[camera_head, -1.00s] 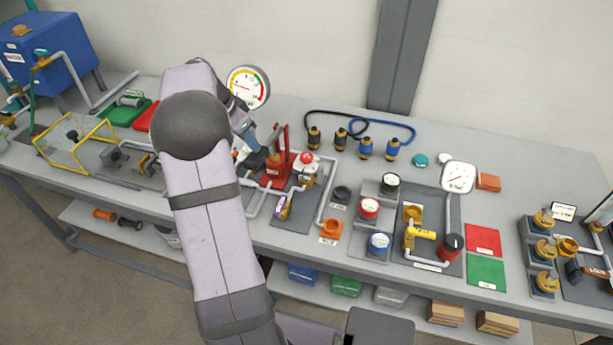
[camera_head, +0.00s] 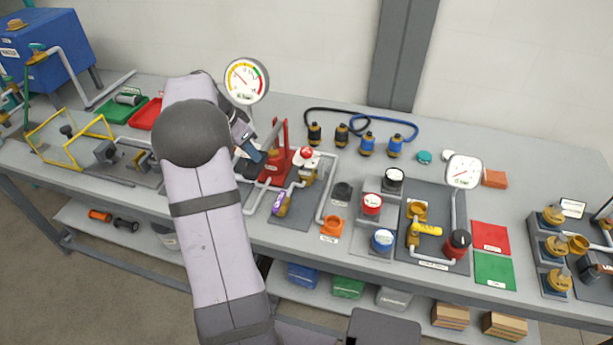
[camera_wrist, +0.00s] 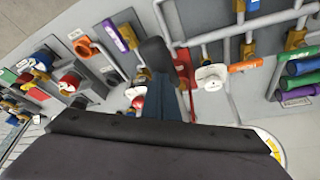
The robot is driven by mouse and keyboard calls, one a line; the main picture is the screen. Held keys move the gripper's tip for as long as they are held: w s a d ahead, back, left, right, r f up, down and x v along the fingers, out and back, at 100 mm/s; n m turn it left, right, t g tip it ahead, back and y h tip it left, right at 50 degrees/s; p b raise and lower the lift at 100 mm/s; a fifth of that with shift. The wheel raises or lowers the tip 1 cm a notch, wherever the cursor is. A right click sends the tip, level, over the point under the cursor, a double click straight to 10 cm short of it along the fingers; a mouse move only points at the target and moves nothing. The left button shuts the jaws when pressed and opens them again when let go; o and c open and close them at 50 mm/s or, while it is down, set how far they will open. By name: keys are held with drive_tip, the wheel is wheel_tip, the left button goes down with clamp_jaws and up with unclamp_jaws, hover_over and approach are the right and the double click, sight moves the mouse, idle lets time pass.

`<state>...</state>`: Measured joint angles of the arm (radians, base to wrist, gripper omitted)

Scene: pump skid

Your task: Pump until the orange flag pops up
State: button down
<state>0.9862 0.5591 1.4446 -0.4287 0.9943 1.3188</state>
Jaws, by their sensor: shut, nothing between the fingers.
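The red hand pump (camera_head: 277,160) stands on the bench in the head view, with a tall red upright. The wrist view shows part of a red bar (camera_wrist: 184,72) beside my fingers. My gripper (camera_head: 257,155) is shut and empty, just left of the pump in the head view. Its dark fingertips also show in the wrist view (camera_wrist: 155,52), close to the red bar; I cannot tell whether they touch it. I cannot make out a raised orange flag; my arm hides part of this area.
A large dial gauge (camera_head: 246,81) stands behind the pump. A red-topped valve (camera_head: 306,154) and grey pipes are close on its right. A yellow-framed guard (camera_head: 68,143) and a red tray (camera_head: 146,114) lie left of my arm.

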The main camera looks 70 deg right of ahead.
wheel_tip(320, 180, down, 3)
drive_tip(key=shift+r+b, duration=0.2)
drive_tip(key=shift+b, duration=0.55)
drive_tip(key=shift+r, duration=0.2)
wheel_tip(320, 180, up, 8)
drive_tip(key=p, duration=0.6)
drive_tip(key=shift+r, duration=0.2)
drive_tip(key=shift+f, duration=0.1)
